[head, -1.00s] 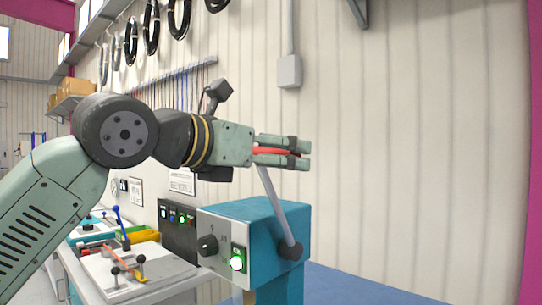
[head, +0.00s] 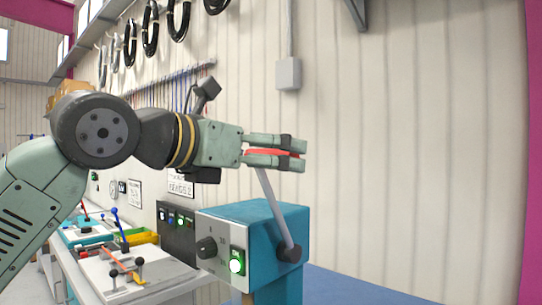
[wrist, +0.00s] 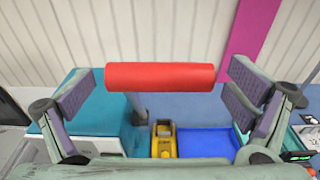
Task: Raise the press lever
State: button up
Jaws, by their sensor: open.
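The press is a teal box (head: 254,225) with a pale front panel. Its lever (head: 273,205) is a grey rod on a dark pivot at the box's right side, slanting up and left to a red grip (head: 258,153). My gripper (head: 292,154) is at the top of the lever, with its fingers on either side of the red grip. The gripper is open and holds nothing.
A bench (head: 135,278) with fixtures and small levers runs along the wall at left. A grey wall box (head: 288,73) hangs above. In the wrist view a yellow object (wrist: 164,140) and a blue tray (wrist: 205,142) lie below. The wall at right is clear.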

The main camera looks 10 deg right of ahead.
jog(key=v, duration=1)
jog(key=shift+a, duration=0.2)
jog(key=shift+s, duration=0.15)
